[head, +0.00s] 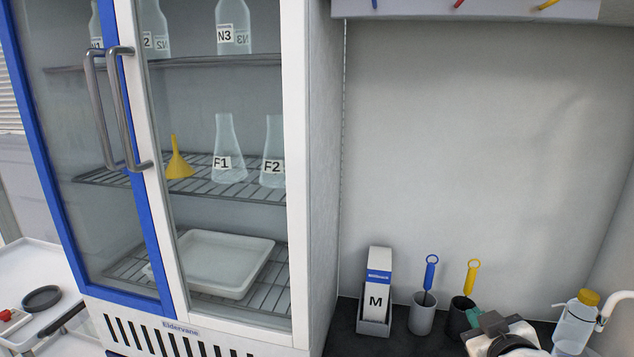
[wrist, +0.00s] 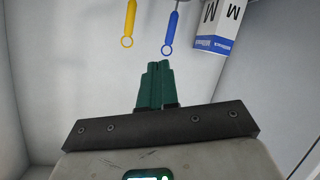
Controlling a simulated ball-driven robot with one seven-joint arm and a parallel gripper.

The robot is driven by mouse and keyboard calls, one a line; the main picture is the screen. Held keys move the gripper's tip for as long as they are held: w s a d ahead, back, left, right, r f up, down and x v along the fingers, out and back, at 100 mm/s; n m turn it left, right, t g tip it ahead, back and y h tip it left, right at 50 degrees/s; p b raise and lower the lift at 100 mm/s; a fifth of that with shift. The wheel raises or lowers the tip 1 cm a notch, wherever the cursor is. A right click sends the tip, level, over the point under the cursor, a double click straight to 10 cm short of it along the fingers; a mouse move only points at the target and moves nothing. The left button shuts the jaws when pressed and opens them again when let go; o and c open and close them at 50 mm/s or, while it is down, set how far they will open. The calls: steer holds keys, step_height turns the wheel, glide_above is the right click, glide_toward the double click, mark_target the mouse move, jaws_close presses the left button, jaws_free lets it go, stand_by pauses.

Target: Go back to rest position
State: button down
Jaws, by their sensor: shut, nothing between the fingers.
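My gripper (wrist: 156,85) has dark green fingers that are shut together with nothing between them in the wrist view. In the head view part of my gripper (head: 490,324) and wrist shows at the lower right, in front of the dark counter. The rest of my arm is outside the picture. In the wrist view, which looks upside down, a blue-handled tool (wrist: 170,30) and a yellow-handled tool (wrist: 129,24) appear beyond the fingers. The fingers look apart from both.
A glass-door cabinet (head: 296,180) holds labelled flasks, a yellow funnel (head: 177,160) and a white tray (head: 262,243). On the dark counter stand a box marked M (head: 379,285), a grey cup (head: 421,318), a dark cup (head: 458,315) and a yellow-capped bottle (head: 576,322).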

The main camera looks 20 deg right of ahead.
steer(key=s+a+f+g+y, duration=0.3)
steer(key=s+a+f+g, duration=0.1)
steer(key=s+a+f, duration=0.5)
steer(key=s+a+f+g+y, duration=0.35)
steer(key=s+a+f, duration=0.3)
steer(key=f, duration=0.45)
steer(key=s+d+f+g, duration=0.1)
steer(key=s+f+g, duration=0.3)
steer(key=s, duration=0.5)
steer(key=shift+s+f, duration=0.4)
steer(key=shift+f, duration=0.3)
steer(key=shift+h, duration=0.25)
